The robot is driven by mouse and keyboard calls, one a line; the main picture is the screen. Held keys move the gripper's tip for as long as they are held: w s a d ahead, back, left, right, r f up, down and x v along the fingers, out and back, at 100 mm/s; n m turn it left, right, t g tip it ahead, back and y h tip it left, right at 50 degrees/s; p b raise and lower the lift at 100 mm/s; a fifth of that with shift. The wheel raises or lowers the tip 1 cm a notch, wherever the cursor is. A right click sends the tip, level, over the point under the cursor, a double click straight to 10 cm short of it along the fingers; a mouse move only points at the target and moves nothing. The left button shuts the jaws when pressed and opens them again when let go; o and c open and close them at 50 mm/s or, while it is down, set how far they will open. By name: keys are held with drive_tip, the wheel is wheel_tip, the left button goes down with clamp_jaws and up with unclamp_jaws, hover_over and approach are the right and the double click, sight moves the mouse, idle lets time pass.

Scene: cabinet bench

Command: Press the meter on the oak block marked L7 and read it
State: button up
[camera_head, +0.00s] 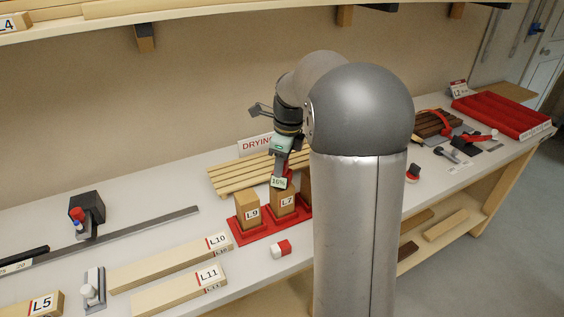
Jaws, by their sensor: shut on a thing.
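My gripper (284,147) is shut on a small meter and points down above the red stand. The meter's pale display (278,182) appears to read 16%. The oak block marked L7 (287,203) stands upright in the red stand (250,235), its label facing me. The meter is at the top of L7; its display overlaps the block's upper edge, and I cannot see the contact itself. A block marked L9 (248,213) stands upright just left of L7. My arm hides the stand's right side.
A slatted drying rack (240,176) lies behind the stand. Boards L10 (170,263) and L11 (180,292) lie front left. A red tray (500,115) is at far right. Bare bench lies left of the stand.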

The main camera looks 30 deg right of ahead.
wheel_tip(320, 180, up, 7)
drive_tip(key=p, duration=0.6)
drive_tip(key=shift+f, duration=0.1)
idle(1.2)
